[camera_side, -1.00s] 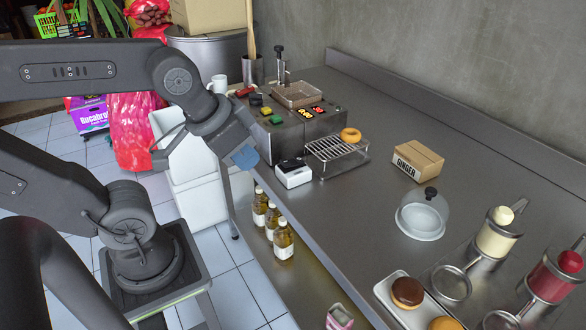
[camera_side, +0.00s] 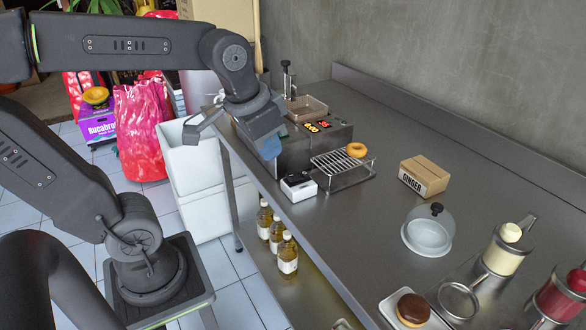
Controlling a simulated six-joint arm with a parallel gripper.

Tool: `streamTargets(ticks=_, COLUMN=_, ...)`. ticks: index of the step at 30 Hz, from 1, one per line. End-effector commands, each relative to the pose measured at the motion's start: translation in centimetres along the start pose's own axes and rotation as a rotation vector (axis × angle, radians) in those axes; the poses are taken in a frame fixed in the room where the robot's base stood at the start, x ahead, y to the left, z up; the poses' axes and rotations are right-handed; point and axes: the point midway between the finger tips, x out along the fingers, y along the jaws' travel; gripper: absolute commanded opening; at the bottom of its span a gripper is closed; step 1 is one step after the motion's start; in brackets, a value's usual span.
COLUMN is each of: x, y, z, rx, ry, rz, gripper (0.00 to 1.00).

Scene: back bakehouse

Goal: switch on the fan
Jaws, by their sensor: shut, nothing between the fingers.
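No fan is plainly visible. The steel fryer unit (camera_side: 312,150) stands at the far left end of the steel counter, with two lit orange-red displays (camera_side: 318,126) on its top. My gripper (camera_side: 268,150) is shut and empty, its bluish fingertips pointing down in front of the fryer's left part. It hides the side of the fryer top where coloured buttons showed earlier. I cannot tell whether it touches anything. A small white box with a black top (camera_side: 298,186) sits at the counter's front edge, right of my gripper.
A wire rack (camera_side: 340,166) with a doughnut (camera_side: 357,150) stands beside the fryer. A ginger carton (camera_side: 424,177) and a glass dome (camera_side: 428,232) are farther right. Bottles (camera_side: 287,258) stand on the shelf below. The counter behind the carton is clear.

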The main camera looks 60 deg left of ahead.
Motion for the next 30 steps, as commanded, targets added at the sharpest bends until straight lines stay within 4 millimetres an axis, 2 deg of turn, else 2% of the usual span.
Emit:
streamTargets(ticks=1, x=0.3, y=-0.8, z=-1.4, rx=-0.003, ry=-0.044, rz=-0.006, gripper=0.00)
streamTargets(ticks=6, x=1.1, y=-3.3, z=-5.1, rx=0.002, ry=-0.170, rz=-0.015, gripper=0.00)
streamTargets(ticks=15, x=4.6, y=-8.6, z=-10.3, rx=0.003, ry=-0.386, rz=0.005, gripper=0.00)
streamTargets(ticks=22, x=6.9, y=-11.5, z=-12.2, rx=0.001, ry=-0.488, rz=0.032, gripper=0.00)
streamTargets(ticks=30, x=7.5, y=-12.3, z=-12.6, rx=0.001, ry=-0.514, rz=0.040, gripper=0.00)
